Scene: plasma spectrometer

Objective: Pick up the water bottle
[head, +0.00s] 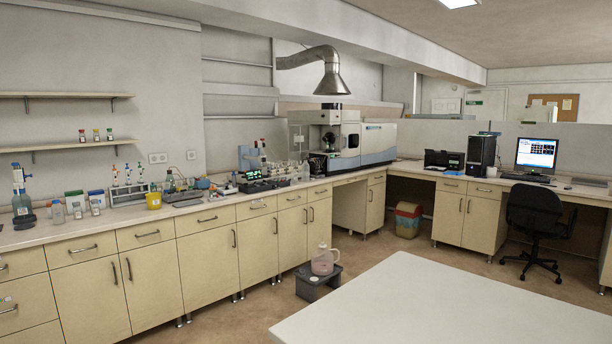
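No thing in the head view is clearly marked as the water bottle. A small clear bottle (305,172) stands on the bench beside the spectrometer (362,145). Several small bottles stand at the left end of the bench, among them a pale one (58,212). They are too small to tell what they hold. Neither of my grippers shows in the view.
A long bench (225,204) with cabinets runs along the left wall, crowded with glassware and racks. A white table (420,305) fills the lower right. A black office chair (536,222) and a bin (407,220) stand farther back. Floor is open between table and bench.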

